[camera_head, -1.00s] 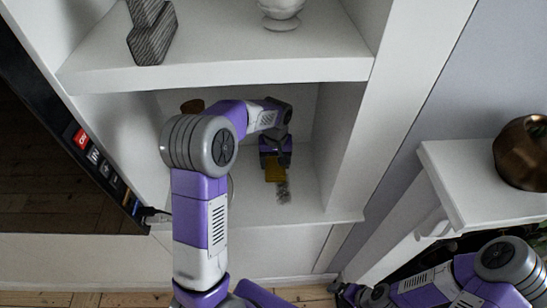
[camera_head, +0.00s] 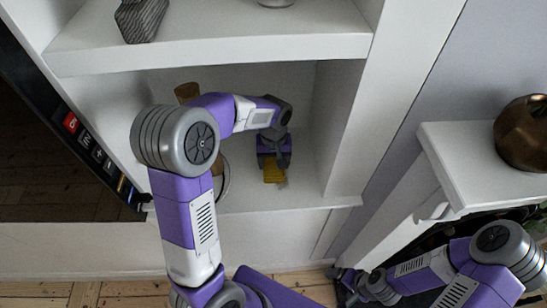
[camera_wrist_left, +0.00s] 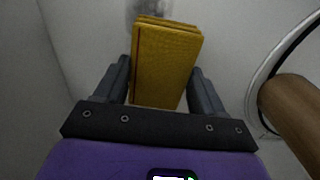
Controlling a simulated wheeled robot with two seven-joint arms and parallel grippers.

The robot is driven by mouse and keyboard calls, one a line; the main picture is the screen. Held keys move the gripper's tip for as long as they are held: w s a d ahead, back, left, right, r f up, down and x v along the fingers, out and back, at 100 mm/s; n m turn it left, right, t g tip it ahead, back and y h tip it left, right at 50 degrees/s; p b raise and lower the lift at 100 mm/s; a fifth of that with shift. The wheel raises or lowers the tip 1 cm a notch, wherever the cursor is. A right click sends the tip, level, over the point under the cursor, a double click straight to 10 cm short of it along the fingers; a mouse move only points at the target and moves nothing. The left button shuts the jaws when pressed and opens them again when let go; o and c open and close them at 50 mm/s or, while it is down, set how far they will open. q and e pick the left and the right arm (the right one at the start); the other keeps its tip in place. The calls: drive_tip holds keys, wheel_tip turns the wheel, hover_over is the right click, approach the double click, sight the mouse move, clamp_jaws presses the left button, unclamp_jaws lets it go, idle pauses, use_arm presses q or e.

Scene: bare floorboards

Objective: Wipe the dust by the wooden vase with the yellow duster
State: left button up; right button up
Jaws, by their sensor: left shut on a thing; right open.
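The yellow duster (camera_head: 274,171) is held in my left gripper (camera_head: 273,152) over the lower shelf of the white unit. In the left wrist view the duster (camera_wrist_left: 166,62) sits between the two dark fingers (camera_wrist_left: 163,90), which are shut on it. A grey dust smudge (camera_wrist_left: 149,10) shows just beyond the duster's far edge. The wooden vase (camera_head: 187,93) stands on the same shelf, left of the gripper and mostly hidden by my left arm. A brown wooden part, likely the vase, shows at the right in the wrist view (camera_wrist_left: 296,112). My right gripper (camera_head: 338,274) is open and low, away from the shelf.
A thin ring (camera_head: 225,178) stands beside the vase. An upper shelf (camera_head: 215,50) with a grey patterned vase (camera_head: 141,18) hangs above my left arm. The shelf's side wall (camera_head: 340,125) is to the right. A copper pot (camera_head: 524,135) stands on the mantel.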

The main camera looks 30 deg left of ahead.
sight(274, 174)
use_arm(q)
drive_tip(key=shift+s+d+b, duration=0.1)
drive_tip(key=shift+s+d, duration=0.55)
drive_tip(key=shift+s, duration=0.45)
drive_tip(key=shift+s+d+b, duration=0.1)
drive_tip(key=shift+s+d, duration=0.6)
drive_tip(key=shift+s, duration=0.4)
drive_tip(key=shift+s+d+b, duration=0.1)
drive_tip(key=shift+s+d, duration=0.55)
drive_tip(key=shift+s, duration=0.45)
